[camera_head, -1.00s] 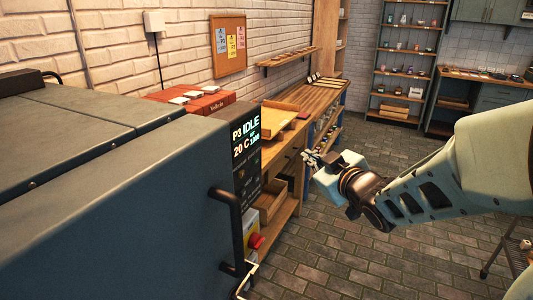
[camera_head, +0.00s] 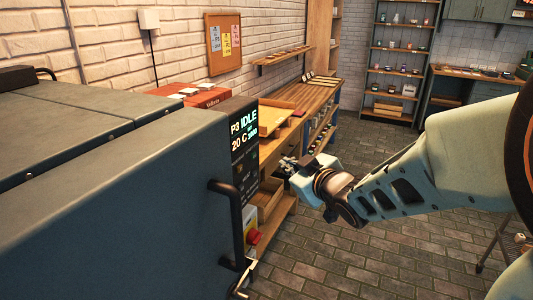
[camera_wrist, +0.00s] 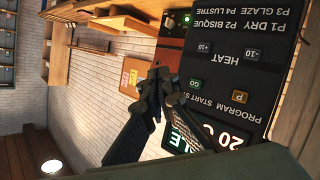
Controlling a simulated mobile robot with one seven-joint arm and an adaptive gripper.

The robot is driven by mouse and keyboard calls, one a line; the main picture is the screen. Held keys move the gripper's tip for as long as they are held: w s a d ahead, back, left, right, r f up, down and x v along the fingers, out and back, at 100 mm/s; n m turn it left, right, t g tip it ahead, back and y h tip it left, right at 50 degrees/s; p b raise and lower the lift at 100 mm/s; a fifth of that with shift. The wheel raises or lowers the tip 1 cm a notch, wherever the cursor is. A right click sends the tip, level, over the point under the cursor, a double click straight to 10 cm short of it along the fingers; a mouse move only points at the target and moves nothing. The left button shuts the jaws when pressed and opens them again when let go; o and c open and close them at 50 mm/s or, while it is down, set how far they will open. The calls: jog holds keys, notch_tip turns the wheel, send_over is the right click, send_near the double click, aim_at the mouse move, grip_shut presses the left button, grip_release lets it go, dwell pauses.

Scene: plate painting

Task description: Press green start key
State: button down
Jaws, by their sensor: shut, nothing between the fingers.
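The dark control panel (camera_head: 243,152) sits on the end of the large grey cabinet. Its display reads P3 IDLE and 20 C. In the wrist view the panel (camera_wrist: 262,62) appears upside down. My gripper (camera_head: 284,166) is just right of the panel in the head view. In the wrist view my gripper (camera_wrist: 160,78) is shut and empty, its fingertips left of the green key in the picture. I cannot tell any contact with the key.
The cabinet (camera_head: 110,200) has a black handle (camera_head: 238,225) on its near edge. A wooden workbench (camera_head: 312,97) runs along the brick wall behind my gripper. The paved floor (camera_head: 345,265) at the right is open.

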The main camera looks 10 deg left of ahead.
aim_at(254, 156)
jog(key=shift+w+a+b, duration=0.35)
jog(key=shift+a+b, duration=0.15)
jog(key=shift+a, duration=0.4)
jog(key=shift+w+a+b, duration=0.3)
jog(key=shift+a+b, duration=0.25)
jog(key=shift+a, duration=0.4)
jog(key=shift+w+a+b, duration=0.35)
jog(key=shift+a+b, duration=0.15)
jog(key=shift+a, duration=0.4)
jog(key=shift+w+a+b, duration=0.15)
jog(key=shift+a+b, duration=0.2)
jog(key=shift+a, duration=0.05)
jog(key=shift+w+a+b, duration=0.15)
jog(key=shift+a+b, duration=0.2)
jog(key=shift+d, duration=0.1)
jog(key=shift+s+d+p, duration=0.3)
jog(key=shift+d+p, duration=0.3)
jog(key=shift+d, duration=0.05)
